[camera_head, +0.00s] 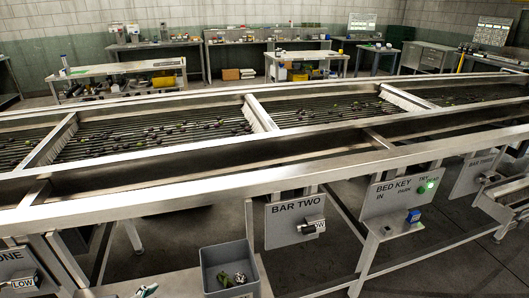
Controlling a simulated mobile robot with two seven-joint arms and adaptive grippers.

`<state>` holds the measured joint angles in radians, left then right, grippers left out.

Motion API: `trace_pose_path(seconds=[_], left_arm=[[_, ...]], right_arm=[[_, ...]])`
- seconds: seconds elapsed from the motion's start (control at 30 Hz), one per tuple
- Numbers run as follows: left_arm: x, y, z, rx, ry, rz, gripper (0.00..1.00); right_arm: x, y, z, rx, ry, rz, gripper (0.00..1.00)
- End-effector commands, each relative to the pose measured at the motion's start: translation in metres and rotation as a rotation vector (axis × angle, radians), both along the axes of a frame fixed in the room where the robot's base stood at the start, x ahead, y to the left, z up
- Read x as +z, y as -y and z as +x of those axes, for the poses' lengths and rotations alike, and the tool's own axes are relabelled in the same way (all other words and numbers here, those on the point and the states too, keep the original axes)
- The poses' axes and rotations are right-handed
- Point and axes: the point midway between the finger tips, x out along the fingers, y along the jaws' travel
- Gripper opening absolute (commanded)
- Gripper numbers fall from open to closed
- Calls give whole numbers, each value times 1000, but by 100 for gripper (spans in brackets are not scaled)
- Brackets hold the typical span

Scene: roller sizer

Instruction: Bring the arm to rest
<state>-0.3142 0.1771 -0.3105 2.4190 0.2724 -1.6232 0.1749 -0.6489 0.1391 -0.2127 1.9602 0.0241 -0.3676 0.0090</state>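Neither of my grippers nor any of my arms shows in the head view. The long metal roller sizer (150,199) runs across the picture, with small dark and greenish round pieces scattered on its roller beds (160,133). On its front hang a BAR TWO plate (283,219) with a grey handle (312,225) by a small label, and a BED KEY plate (400,192) with a lit green lamp (428,187). A small blue block (413,216) sits on the shelf below the BED KEY plate.
A grey open bin (230,252) stands at the front centre with a few greenish-grey items inside. A small green-and-white item (146,290) lies left of it. A BAR THREE plate (474,175) hangs at right. Workbenches (120,68) line the back. Floor shows at lower right.

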Motion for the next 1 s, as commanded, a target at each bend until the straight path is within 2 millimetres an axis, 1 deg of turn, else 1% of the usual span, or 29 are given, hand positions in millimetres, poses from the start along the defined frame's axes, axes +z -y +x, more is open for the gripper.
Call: trace_pose_path(seconds=[0.03,0.1,0.17,0.2,0.33,0.4,0.43,0.67,0.8,0.9,1.0], left_arm=[[-9,-24,-15,38,-21,51,62],[-16,-54,-32,78,-42,126,62],[-21,-78,-47,108,-61,187,62],[-23,-93,-57,124,-75,226,62],[-27,-137,-90,171,-125,351,62],[-44,-117,-77,141,-93,284,62],[-50,-110,-74,133,-81,259,62],[-100,-54,-58,81,4,35,62],[-132,-16,-56,66,63,-141,62],[-148,5,-58,67,104,-258,62],[-158,20,-61,74,136,-346,62]], right_arm=[[1,0,0,0,1,0,40],[1,0,1,0,2,1,40],[2,0,1,0,3,1,40],[2,0,1,0,3,0,40],[2,0,1,0,4,1,40],[3,0,2,0,5,0,40],[3,0,2,0,5,0,40],[2,0,1,0,4,0,40],[2,0,1,0,3,0,40],[1,0,1,0,2,-1,40],[0,0,0,1,1,0,40]])
